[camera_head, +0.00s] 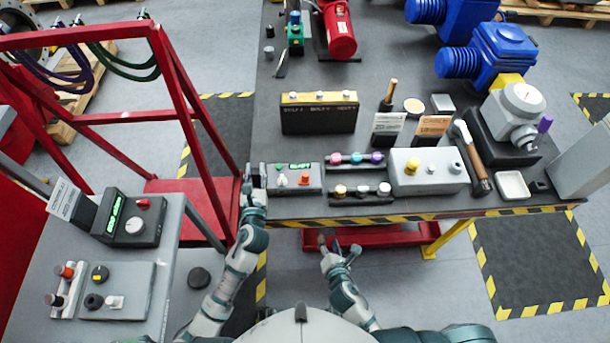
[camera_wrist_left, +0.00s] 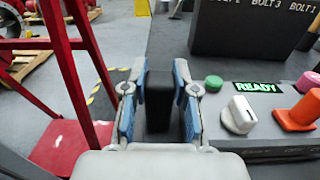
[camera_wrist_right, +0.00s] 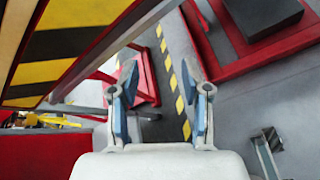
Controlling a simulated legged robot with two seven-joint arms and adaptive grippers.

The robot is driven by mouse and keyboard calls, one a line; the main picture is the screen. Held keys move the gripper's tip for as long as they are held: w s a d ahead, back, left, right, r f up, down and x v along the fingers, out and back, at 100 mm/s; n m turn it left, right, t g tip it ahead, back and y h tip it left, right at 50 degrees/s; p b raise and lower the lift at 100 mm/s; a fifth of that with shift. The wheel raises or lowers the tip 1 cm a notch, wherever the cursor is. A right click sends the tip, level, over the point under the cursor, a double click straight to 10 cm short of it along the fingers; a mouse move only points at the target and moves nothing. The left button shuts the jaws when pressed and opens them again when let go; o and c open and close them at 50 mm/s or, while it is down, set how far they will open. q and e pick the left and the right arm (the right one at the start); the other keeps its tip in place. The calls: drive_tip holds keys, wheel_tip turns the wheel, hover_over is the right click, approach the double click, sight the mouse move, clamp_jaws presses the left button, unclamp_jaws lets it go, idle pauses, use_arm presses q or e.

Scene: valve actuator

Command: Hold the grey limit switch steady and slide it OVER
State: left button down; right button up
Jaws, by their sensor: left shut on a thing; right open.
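My left gripper (camera_head: 254,178) is at the left edge of the main table. In the left wrist view its fingers (camera_wrist_left: 160,110) are shut on a dark grey upright block (camera_wrist_left: 158,98), one pad on each side. The block stands beside the left end of the READY panel (camera_head: 294,179); I cannot tell for certain whether it is the limit switch. The panel carries a white knob (camera_wrist_left: 238,115), an orange-red knob (camera_wrist_left: 298,115) and a green button (camera_wrist_left: 213,83). My right gripper (camera_head: 338,246) is open and empty, low in front of the table's front edge.
A black bolt box (camera_head: 319,113) stands behind the panel. Small colored knobs on racks (camera_head: 356,159) and a light grey box (camera_head: 428,171) are to its right. A red frame (camera_head: 165,85) rises to the left. Floor shows between the main table and the left side table (camera_head: 184,225).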

drive_tip(key=a+r+n+t+y, duration=0.2)
drive_tip(key=a+r+n+t, duration=0.15)
drive_tip(key=r+n, duration=0.75)
drive_tip(key=m+t+y, duration=0.1)
drive_tip(key=m, duration=0.1)
approach(307, 180)
drive_tip(key=x, duration=1)
drive_tip(key=shift+w+a+r, duration=0.1)
drive_tip(key=shift+w, duration=0.1)
drive_tip(key=shift+w+a, duration=0.1)
drive_tip(key=shift+w, duration=0.25)
